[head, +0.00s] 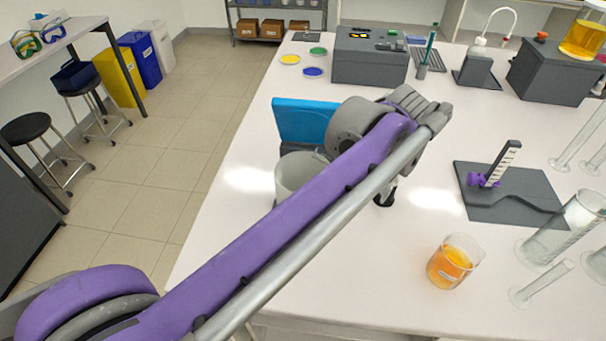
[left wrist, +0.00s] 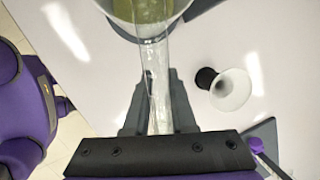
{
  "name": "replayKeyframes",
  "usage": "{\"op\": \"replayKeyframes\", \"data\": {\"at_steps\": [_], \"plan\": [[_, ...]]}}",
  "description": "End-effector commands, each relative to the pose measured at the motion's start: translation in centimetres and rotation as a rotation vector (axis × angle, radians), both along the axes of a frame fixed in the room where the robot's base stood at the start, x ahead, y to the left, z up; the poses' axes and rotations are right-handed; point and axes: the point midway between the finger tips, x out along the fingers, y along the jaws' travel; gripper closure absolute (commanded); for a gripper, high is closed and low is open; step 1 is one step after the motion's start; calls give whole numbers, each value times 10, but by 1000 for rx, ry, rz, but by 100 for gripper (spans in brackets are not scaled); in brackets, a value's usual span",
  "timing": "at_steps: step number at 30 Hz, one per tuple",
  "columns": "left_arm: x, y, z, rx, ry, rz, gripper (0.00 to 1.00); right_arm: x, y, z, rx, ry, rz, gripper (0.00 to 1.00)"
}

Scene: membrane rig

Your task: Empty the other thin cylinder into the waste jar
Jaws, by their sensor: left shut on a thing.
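My left gripper (left wrist: 160,115) is shut on a clear thin cylinder (left wrist: 156,85) in the left wrist view. The cylinder's far end reaches over the waste jar (left wrist: 188,8), which has yellow-green contents. I cannot tell whether liquid is flowing. In the head view the greyish waste jar (head: 290,176) stands on the bench, partly hidden behind my left arm. Another thin cylinder (head: 541,284) stands at the lower right of the bench. My right gripper is in neither view.
A beaker of orange liquid (head: 450,264) stands near the front edge. Wide glass cylinders (head: 565,226) stand at the right. A dark mat (head: 500,207) holds a purple-clamped scale. A white funnel-shaped piece (left wrist: 232,90) is right of the held cylinder. A blue panel (head: 300,122) stands behind the jar.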

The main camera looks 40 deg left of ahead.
Motion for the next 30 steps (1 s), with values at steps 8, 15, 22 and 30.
{"op": "replayKeyframes", "data": {"at_steps": [8,15,22,30], "plan": [[-1,9,-32,279,55,-1,100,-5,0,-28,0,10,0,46],[-2,21,-8,418,80,3,100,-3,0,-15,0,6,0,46],[-4,28,24,490,95,3,100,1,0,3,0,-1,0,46],[-6,39,27,723,143,3,100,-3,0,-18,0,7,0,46]]}}
